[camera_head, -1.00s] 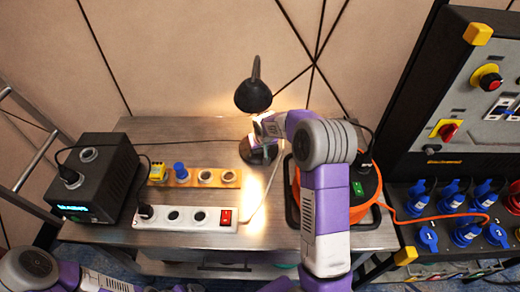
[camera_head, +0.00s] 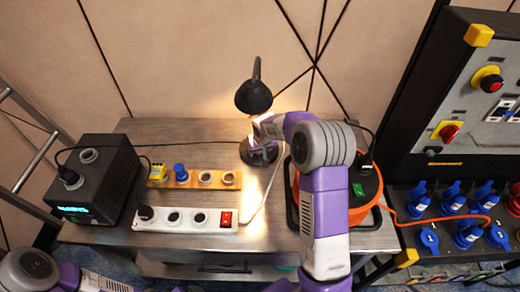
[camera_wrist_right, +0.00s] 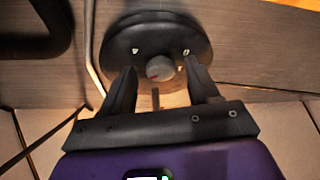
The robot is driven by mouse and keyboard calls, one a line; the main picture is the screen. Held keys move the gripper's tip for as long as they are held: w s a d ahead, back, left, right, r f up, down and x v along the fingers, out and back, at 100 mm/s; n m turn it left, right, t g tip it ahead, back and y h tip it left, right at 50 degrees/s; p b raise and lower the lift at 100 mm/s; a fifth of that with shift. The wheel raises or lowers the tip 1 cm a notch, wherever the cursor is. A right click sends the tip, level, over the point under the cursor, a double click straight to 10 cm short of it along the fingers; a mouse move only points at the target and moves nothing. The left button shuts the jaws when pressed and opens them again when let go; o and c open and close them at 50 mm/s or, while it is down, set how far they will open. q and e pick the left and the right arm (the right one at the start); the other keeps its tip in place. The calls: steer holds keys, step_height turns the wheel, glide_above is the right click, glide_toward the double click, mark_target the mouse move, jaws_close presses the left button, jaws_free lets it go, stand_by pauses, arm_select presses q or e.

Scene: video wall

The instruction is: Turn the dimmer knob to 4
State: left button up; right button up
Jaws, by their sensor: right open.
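The dimmer knob (camera_wrist_right: 160,68) is a small grey round knob with a red mark, on the dark round base of the desk lamp. In the head view the lamp's base (camera_head: 258,158) stands on the metal table under its black shade (camera_head: 254,96). My right gripper (camera_wrist_right: 160,72) is open, with one finger on each side of the knob and gaps visible between. In the head view my right gripper (camera_head: 262,132) is small, just above the base, and the knob cannot be made out. My left arm shows at the lower left, but its gripper is not visible.
An orange cable reel (camera_head: 360,214) stands on the table to the right of the lamp. A white power strip (camera_head: 188,221), a wooden strip of sockets (camera_head: 218,186) and a black box (camera_head: 98,180) stand to the left. A thin cable runs beside the lamp.

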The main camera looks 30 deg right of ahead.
steer(key=shift+r, duration=0.15)
steer(key=shift+s+r, duration=0.1)
steer(key=shift+r, duration=0.25)
steer(key=s+a, duration=0.1)
steer(key=s, duration=0.3)
steer(key=s+a, duration=0.1)
steer(key=s, duration=0.3)
steer(key=s+a+p, duration=0.1)
steer(key=s, duration=0.2)
steer(key=shift+s+a+r, duration=0.1)
steer(key=shift+s+a, duration=0.05)
steer(key=shift+s, duration=0.25)
